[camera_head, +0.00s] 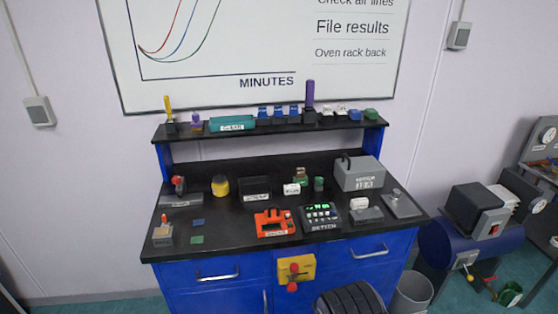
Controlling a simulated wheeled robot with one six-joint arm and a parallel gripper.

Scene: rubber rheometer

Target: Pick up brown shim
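I cannot single out the brown shim for certain. A small block with a tan-brown front (163,234) and a red-tipped top stands at the front left of the black worktop. Beside it, to the right, lie two small flat pieces, a blue one (198,222) and a green one (197,240). They lie apart from each other and from the block. Another small brownish item (197,126) is on the upper shelf, too small to make out.
The black worktop (225,218) holds an orange-red device (274,222), a black keypad unit (320,216), a grey box (360,174) and a yellow-and-black container (220,186). A crowded shelf (265,129) runs behind. A black ribbed object (349,298) is at the front bottom.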

